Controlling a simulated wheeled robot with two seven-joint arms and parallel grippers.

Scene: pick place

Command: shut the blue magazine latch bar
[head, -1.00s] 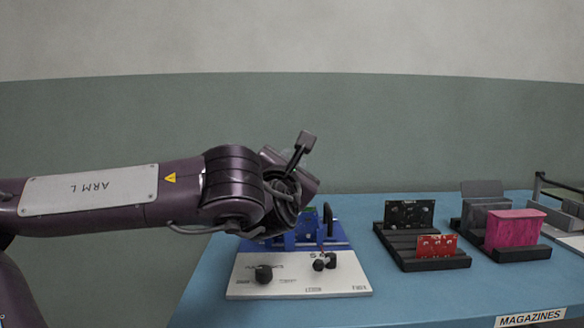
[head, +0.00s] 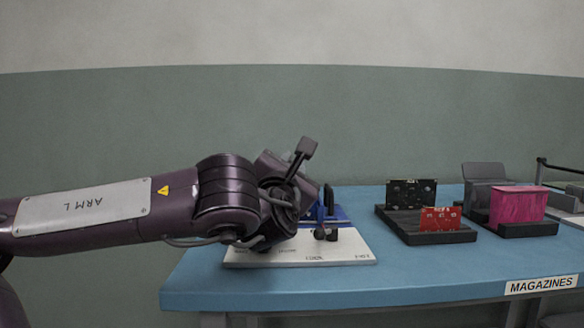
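The blue fixture (head: 338,214) stands on a white plate (head: 340,253) at the table's left; only its right part shows, with a black upright handle (head: 328,199). I cannot make out a blue magazine or its latch bar; my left wrist (head: 280,195) covers much of that spot. My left arm comes in from the left, its wrist in front of the fixture in the picture. My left gripper's fingers are hidden by the wrist, so their opening does not show. I cannot tell whether they touch anything. My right gripper is out of view.
Black knobs (head: 326,234) sit on the plate. To the right, a black rack (head: 440,238) holds a dark board (head: 410,192) and a red board (head: 441,219). Further right are a pink box (head: 517,207) and a grey holder (head: 480,183). The blue table's front (head: 400,280) is clear.

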